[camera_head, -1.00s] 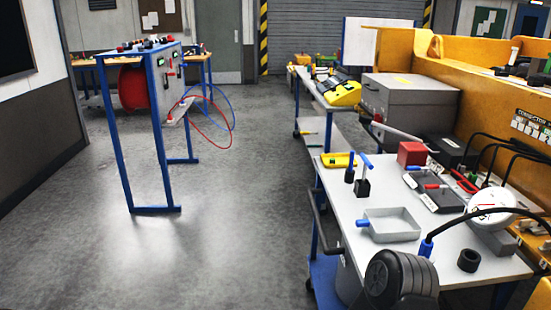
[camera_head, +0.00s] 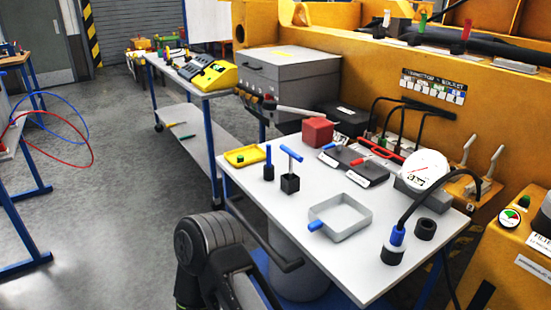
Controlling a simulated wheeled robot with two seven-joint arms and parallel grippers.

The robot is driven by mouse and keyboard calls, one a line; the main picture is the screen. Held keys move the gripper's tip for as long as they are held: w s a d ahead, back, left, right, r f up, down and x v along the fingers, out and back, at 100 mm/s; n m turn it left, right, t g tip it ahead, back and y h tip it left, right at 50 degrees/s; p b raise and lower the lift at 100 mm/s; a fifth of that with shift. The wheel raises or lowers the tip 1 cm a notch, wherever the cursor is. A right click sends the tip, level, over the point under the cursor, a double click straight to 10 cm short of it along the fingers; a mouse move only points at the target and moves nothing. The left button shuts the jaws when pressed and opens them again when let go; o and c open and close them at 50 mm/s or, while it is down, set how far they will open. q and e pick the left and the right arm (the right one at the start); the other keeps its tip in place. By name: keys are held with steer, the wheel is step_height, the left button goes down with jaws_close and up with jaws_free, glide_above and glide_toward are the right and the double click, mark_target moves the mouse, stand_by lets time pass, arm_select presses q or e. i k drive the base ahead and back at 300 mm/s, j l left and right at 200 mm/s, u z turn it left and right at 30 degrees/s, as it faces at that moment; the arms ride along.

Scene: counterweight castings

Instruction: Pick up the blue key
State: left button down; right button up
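A blue T-shaped key (camera_head: 291,153) stands upright in a small black block (camera_head: 290,184) on the grey-white table (camera_head: 365,275). To its left, a plain blue peg (camera_head: 268,156) stands upright in a smaller black holder. A shallow grey tray (camera_head: 345,213) with a blue handle lies in front of them. Neither of my grippers shows. A dark link of one of my arms rises at the bottom, beside the table's left front edge and well short of the key.
A yellow tray (camera_head: 247,156) lies at the table's far left corner, and a red cube (camera_head: 317,131) behind the key. A round white gauge (camera_head: 425,170) and a cabled blue plug (camera_head: 397,236) stand at right.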

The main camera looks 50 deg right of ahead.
mark_target(292, 155)
steer(key=i+z, duration=0.3)
steer(key=i, duration=0.4)
steer(key=i+z, duration=0.3)
steer(key=i, duration=0.4)
steer(key=i+z, duration=0.4)
steer(key=i+j+z, duration=0.1)
steer(key=i+z, duration=0.3)
steer(key=i+j+z, duration=0.2)
steer(key=z, duration=0.2)
steer(key=i+j+z, duration=0.1)
steer(key=i+z, duration=0.2)
steer(key=i+j+z, duration=0.1)
steer(key=z, duration=0.2)
steer(key=i+j, duration=0.05)
steer(key=i, duration=0.05)
